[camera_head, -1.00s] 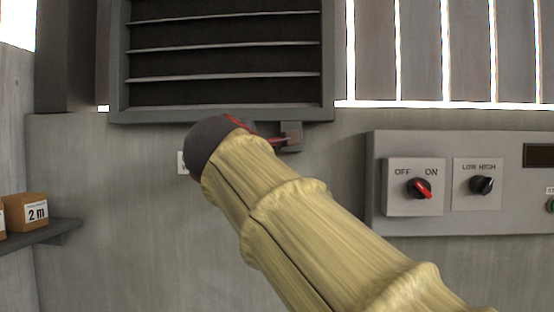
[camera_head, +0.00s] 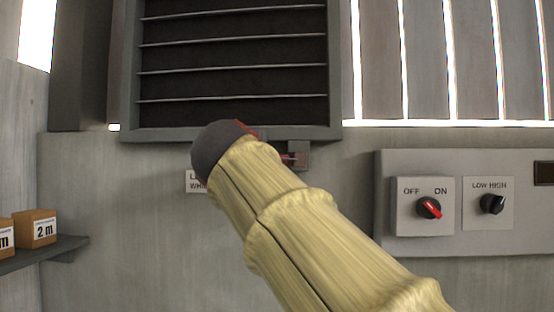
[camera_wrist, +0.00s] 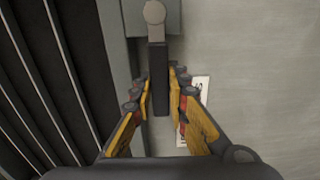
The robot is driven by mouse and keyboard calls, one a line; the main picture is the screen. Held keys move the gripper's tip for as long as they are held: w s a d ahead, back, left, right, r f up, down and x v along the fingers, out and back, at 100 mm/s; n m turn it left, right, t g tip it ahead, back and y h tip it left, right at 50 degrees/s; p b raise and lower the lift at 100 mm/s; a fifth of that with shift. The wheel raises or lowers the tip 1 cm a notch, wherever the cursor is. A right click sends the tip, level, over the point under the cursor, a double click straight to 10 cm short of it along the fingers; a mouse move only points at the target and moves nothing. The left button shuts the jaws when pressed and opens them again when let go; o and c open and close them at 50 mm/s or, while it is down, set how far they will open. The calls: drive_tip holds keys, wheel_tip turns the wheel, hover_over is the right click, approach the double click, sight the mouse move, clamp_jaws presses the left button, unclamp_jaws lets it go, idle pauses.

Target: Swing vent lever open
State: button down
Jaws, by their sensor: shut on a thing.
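The vent lever (camera_wrist: 158,75) is a dark bar hanging from a round pivot in the wrist view. My gripper (camera_wrist: 162,88) is shut on it, with one yellow finger along each side. In the head view my dark wrist and tan sleeve hide the fingers and most of the lever. The grey pivot block (camera_head: 299,155) shows just right of my wrist, below the vent's lower right corner. The vent (camera_head: 235,62) has dark gaps between thin level slats. Its slats also show at the left of the wrist view (camera_wrist: 62,75).
A control panel (camera_head: 388,244) with OFF/ON and LOW/HIGH knobs is right of my arm. A white label (camera_head: 194,182) is partly hidden behind my wrist. A shelf (camera_head: 62,249) with small boxes (camera_head: 38,229) is at the left.

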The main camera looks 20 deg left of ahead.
drive_tip(key=c, duration=1.7)
unclamp_jaws()
drive_tip(key=v, duration=1.2)
